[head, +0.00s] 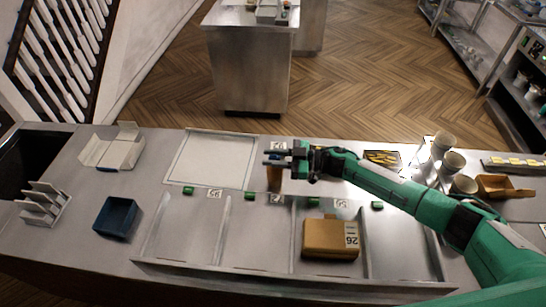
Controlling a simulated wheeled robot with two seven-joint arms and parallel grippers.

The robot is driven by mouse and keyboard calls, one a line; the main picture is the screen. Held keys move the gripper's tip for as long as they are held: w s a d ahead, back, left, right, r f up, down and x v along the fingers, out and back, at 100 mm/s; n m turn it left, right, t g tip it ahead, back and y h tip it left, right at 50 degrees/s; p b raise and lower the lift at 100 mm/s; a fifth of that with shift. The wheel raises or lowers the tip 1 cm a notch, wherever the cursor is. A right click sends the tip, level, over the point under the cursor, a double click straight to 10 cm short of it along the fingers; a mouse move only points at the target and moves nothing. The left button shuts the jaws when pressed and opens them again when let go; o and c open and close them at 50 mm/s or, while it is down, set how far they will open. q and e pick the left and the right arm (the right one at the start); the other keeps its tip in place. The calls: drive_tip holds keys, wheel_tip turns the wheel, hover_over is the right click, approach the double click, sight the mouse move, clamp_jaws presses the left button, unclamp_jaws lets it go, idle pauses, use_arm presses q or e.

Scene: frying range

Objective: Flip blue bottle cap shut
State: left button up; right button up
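A small bottle with an orange-brown body (274,180) stands upright on the steel counter, near the middle, behind the row of compartments. A blue-grey piece at its top looks like the cap (272,162), but it is too small to tell whether it is open or shut. My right gripper (285,161) is dark and reaches in from the right at the height of the bottle's top. Its fingers are at or just beside the cap. I cannot tell whether they touch it or how wide apart they are. My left gripper is not in view.
A brown box (330,237) labelled 26 sits in a front compartment. A dark blue bin (117,217), a rack (44,204) and an open white carton (112,148) are at left. A pale square panel (210,158) is bare. Metal cups (453,162) stand at right.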

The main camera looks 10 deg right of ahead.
drive_tip(key=shift+o, duration=0.4)
drive_tip(key=shift+d, duration=0.25)
drive_tip(key=b+v, duration=0.6)
drive_tip(key=v, duration=0.7)
drive_tip(key=shift+b, duration=0.3)
drive_tip(key=shift+d, duration=0.15)
